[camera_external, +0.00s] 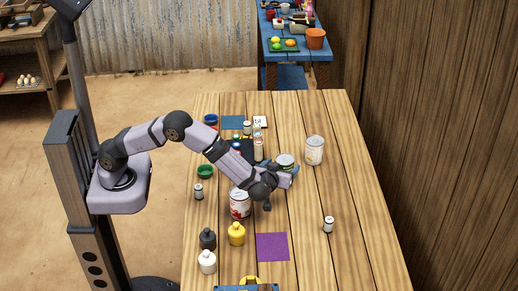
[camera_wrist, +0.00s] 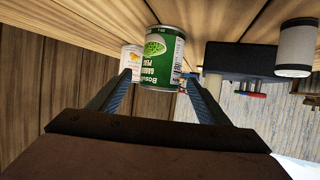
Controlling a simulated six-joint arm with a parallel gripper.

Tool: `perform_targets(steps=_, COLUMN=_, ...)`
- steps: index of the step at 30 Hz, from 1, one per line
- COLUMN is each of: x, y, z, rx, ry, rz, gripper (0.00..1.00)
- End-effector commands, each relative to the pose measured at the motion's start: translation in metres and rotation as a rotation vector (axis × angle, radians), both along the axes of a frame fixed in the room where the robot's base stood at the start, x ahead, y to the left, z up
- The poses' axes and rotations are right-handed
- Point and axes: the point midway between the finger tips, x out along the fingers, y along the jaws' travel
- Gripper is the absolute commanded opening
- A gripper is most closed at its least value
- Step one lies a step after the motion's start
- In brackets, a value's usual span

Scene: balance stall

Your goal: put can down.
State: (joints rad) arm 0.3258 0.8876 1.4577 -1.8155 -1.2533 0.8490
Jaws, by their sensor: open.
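In the wrist view a green garden peas can (camera_wrist: 160,62) with a bare metal end is between the two fingers of my gripper (camera_wrist: 159,82). The fingers are apart; the wrist view does not make clear whether either one touches the can. In the external view a can with a silver lid (camera_external: 286,160) stands on the wooden table, just behind my gripper (camera_external: 287,179). My gripper is low over the table, and my wrist hides part of that can.
A tall white can (camera_external: 314,150) stands right of my gripper, a large red and white can (camera_external: 239,206) left of it. A purple square (camera_external: 272,247) and a yellow weight (camera_external: 237,234) are at the front. A small can (camera_external: 328,224) stands right. The table's right side is mostly clear.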

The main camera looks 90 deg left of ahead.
Motion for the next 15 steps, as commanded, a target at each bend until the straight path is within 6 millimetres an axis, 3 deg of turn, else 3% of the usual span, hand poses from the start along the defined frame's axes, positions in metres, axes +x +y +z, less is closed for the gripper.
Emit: perform_targets(steps=15, x=-0.030, y=-0.074, z=0.032, rx=0.000, ry=-0.002, rz=-0.001, gripper=0.71)
